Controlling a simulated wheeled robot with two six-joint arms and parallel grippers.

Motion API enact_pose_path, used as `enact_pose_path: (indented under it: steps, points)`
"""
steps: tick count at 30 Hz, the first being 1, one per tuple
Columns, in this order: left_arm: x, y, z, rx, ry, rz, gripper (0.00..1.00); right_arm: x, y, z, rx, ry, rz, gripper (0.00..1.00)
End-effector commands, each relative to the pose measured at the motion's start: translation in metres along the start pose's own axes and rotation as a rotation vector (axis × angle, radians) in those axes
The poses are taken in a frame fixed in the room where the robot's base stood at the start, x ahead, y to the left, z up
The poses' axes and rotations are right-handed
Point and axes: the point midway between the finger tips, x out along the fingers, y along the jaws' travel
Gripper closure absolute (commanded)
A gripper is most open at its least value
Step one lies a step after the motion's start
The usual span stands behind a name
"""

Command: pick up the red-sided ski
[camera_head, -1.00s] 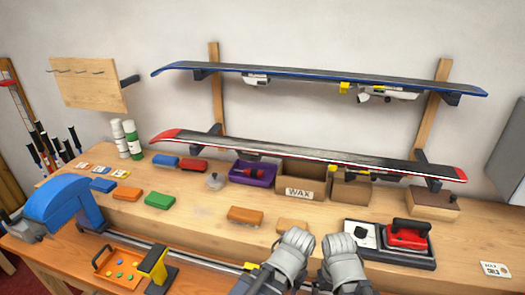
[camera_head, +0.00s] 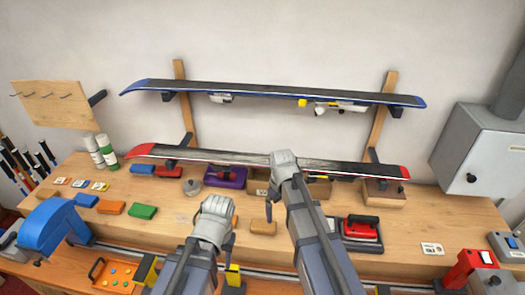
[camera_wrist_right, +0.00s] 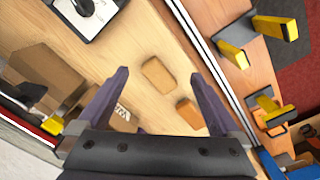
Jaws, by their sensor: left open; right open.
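The red-sided ski (camera_head: 225,157) lies on the lower wall rack above the bench, black on top with a red tip at the left and red at its right end. The right wrist view shows part of its red edge (camera_wrist_right: 28,128) at the lower left. My right gripper (camera_head: 269,211) hangs in front of the ski's middle, and my wrist hides part of it. Its two fingers (camera_wrist_right: 160,92) are spread and empty, with the ski off to one side. My left gripper (camera_head: 229,246) is lower and to the left, over the front of the bench, apart from the ski; its fingers are partly hidden.
A blue-edged ski (camera_head: 270,92) lies on the upper rack. A purple tray (camera_head: 232,178), wax blocks (camera_head: 142,211) and a red iron (camera_head: 361,226) stand on the bench below. A blue clamp (camera_head: 50,222) is at the left, a grey cabinet (camera_head: 480,150) at the right.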

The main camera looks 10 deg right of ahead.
Motion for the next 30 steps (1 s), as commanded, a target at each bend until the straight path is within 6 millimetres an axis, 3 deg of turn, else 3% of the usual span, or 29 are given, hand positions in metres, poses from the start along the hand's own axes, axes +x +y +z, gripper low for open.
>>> enact_pose_path:
  steps: [1, 3, 6, 12, 18, 25, 30]
  points:
    - [-0.032, -0.003, 0.002, -0.001, 0.000, 0.000, 0.50, -0.031, 0.031, -0.030, -0.066, 0.003, -0.003, 0.00]
    - [-0.048, -0.004, 0.003, -0.002, -0.001, 0.001, 0.50, -0.046, 0.066, -0.059, -0.198, 0.005, -0.008, 0.00]
    - [-0.058, -0.005, 0.004, -0.004, -0.001, 0.001, 0.50, -0.055, 0.104, -0.089, -0.375, 0.006, -0.014, 0.00]
    - [-0.069, -0.006, 0.004, -0.005, -0.001, 0.001, 0.50, -0.065, 0.153, -0.126, -0.625, 0.006, -0.023, 0.00]
    - [-0.073, -0.007, 0.005, -0.006, -0.001, 0.001, 0.50, -0.068, 0.175, -0.141, -0.747, 0.007, -0.027, 0.00]
    - [-0.070, -0.006, 0.004, -0.005, -0.001, 0.001, 0.50, -0.065, 0.175, -0.141, -0.764, 0.007, -0.028, 0.00]
    - [-0.055, -0.005, 0.003, 0.001, 0.000, 0.000, 0.50, -0.050, 0.174, -0.141, -0.763, 0.008, -0.027, 0.00]
